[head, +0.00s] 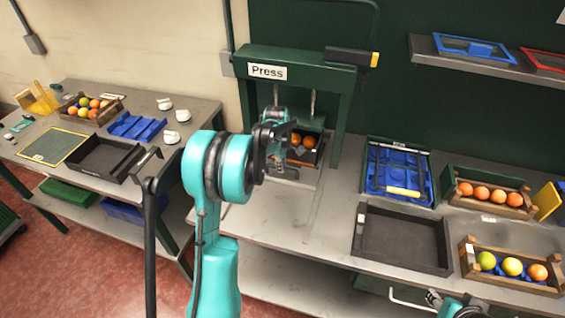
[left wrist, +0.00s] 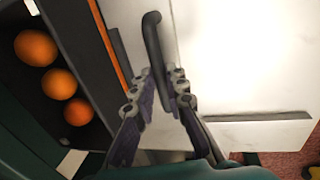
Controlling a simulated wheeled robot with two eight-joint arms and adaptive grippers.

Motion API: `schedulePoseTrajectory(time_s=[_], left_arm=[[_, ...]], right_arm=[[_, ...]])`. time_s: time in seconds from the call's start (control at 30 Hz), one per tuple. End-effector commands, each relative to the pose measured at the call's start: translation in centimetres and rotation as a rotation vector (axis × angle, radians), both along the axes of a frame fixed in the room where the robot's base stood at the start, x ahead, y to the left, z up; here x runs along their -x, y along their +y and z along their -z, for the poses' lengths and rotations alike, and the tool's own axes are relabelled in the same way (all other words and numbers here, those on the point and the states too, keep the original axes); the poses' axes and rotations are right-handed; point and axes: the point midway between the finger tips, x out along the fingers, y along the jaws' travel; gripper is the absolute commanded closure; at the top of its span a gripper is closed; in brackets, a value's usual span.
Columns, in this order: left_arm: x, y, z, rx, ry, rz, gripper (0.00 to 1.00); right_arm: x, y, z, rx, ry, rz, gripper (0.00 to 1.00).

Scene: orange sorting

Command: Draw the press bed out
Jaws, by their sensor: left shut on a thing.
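The green press (head: 268,72) stands at the back of the bench. Its bed (head: 312,158) sits between the posts under the press head and carries oranges (head: 308,142). In the left wrist view the bed (left wrist: 88,25) is a dark tray with an orange edge strip, with three oranges (left wrist: 57,84) in a row. My left gripper (head: 280,166) is in front of the bed. In the left wrist view its fingers (left wrist: 164,88) are shut on a dark bar handle (left wrist: 152,40) beside the tray. My right gripper (head: 440,299) shows only partly at the bottom edge; its jaws are unclear.
Right of the press are a blue tray (head: 428,170), an empty dark tray (head: 400,263) and orange crates (head: 478,207). A side table (head: 190,128) on the left holds more trays and a fruit crate. The bench in front of the press is clear.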

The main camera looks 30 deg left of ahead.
Motion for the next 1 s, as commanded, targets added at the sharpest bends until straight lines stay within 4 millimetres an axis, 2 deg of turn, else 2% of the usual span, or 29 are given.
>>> schedulePoseTrajectory(time_s=[0.17,0.5,0.7,1.0], left_arm=[[3.5,-0.8,0.1,0.001,0.004,0.0,1.0],[12.5,-3.0,0.0,0.001,0.004,-0.001,1.0],[17.3,-4.2,0.0,0.001,0.003,0.0,1.0],[21.9,-5.3,0.0,0.001,0.002,-0.001,1.0]], right_arm=[[0.0,0.0,0.3,0.0,0.0,0.0,0.6],[0.0,0.0,0.4,0.0,0.0,0.0,0.6],[0.0,0.0,0.2,0.0,0.0,0.0,0.6],[0.0,0.0,-0.2,0.0,0.0,0.0,0.6]])
